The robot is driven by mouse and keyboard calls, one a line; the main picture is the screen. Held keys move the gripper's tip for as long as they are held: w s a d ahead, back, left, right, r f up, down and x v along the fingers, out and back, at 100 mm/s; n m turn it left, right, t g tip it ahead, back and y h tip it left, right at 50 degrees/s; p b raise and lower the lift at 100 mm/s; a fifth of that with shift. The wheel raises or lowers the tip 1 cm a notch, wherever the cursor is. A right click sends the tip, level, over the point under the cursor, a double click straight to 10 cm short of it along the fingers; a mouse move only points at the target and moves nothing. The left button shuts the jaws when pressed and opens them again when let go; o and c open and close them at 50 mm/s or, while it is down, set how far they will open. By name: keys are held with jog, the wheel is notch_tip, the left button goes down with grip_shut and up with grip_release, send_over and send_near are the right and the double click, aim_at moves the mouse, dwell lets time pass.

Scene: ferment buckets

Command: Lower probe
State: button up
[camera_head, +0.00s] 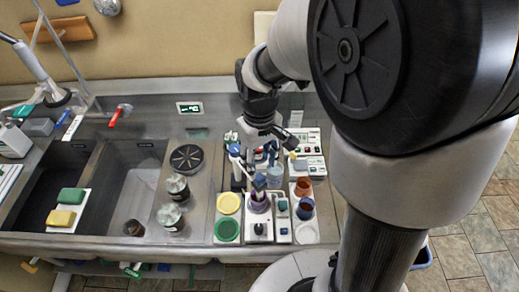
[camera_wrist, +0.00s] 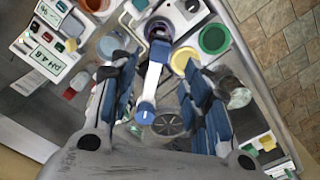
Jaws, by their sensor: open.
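The probe looks like a white bar (camera_wrist: 152,80) with a blue round end (camera_wrist: 145,113). In the wrist view it runs up toward a dark purple-rimmed cup (camera_wrist: 159,30). The blue end lies between my open fingers, apart from both as far as I can see. In the head view a blue piece (camera_head: 259,181) stands over the purple cup (camera_head: 258,203). My gripper (camera_wrist: 165,95) is open and empty, with blue pads on both sides. In the head view it hangs over the counter equipment and hides part of it, so the gap to the probe is hard to judge.
Yellow (camera_head: 228,203) and green (camera_head: 228,230) discs lie left of the cup. Two jars, a dark drain disc (camera_head: 187,158) and a sink with sponges (camera_head: 66,207) are further left. A pH sign (camera_wrist: 46,61) shows.

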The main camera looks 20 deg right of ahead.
jog(key=shift+r, duration=2.3)
